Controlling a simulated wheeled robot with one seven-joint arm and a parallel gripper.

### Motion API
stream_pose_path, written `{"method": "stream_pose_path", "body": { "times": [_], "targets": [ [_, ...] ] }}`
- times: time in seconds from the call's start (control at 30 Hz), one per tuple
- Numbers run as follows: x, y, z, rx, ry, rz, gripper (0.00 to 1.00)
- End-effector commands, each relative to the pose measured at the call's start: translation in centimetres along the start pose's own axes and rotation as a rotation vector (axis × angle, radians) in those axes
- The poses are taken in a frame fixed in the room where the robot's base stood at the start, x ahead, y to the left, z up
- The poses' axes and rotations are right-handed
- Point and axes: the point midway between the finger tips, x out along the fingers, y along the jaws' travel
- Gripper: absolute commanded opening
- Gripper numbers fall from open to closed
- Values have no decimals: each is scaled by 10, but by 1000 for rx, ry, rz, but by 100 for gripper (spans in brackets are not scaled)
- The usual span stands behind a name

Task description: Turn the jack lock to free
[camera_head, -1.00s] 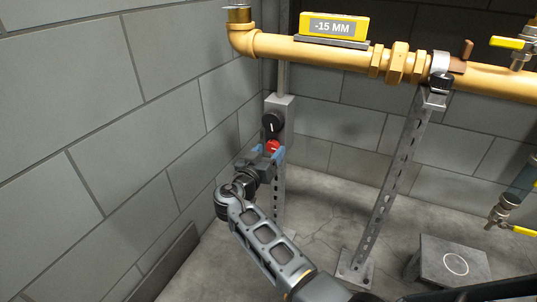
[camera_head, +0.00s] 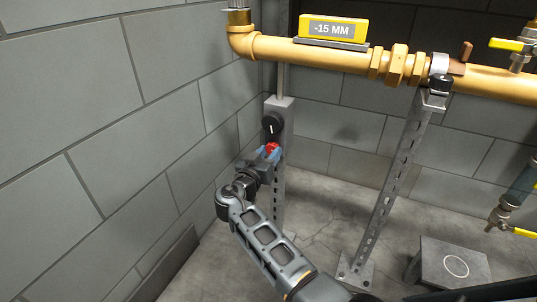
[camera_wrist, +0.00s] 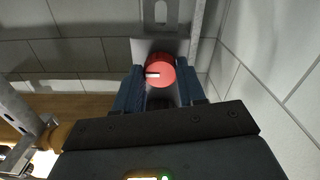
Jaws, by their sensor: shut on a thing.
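A red knob (camera_head: 272,148) sits on the front of a grey box (camera_head: 284,121) on a slotted post, below a black knob (camera_head: 271,126) with a white mark. My gripper (camera_head: 268,153) is shut on the red knob, its blue fingers at the knob's sides. In the wrist view the red knob (camera_wrist: 160,70) lies between the fingertips of my gripper (camera_wrist: 160,88), with a white mark pointing left. I cannot read any lock label.
A yellow pipe (camera_head: 310,52) runs above, with a yellow "-15 MM" display (camera_head: 333,28) on it. A slotted strut (camera_head: 390,185) stands to the right, and a grey block (camera_head: 452,262) lies on the floor. A block wall (camera_head: 90,120) is close on the left.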

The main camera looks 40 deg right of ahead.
Motion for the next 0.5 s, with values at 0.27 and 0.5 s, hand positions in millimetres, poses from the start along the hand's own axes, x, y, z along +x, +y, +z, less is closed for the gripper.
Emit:
{"method": "stream_pose_path", "body": {
  "times": [0.27,0.5],
  "targets": [
    [0,0,1,-54,-1,2,9],
    [0,1,1,-209,-2,1,9]
  ]
}}
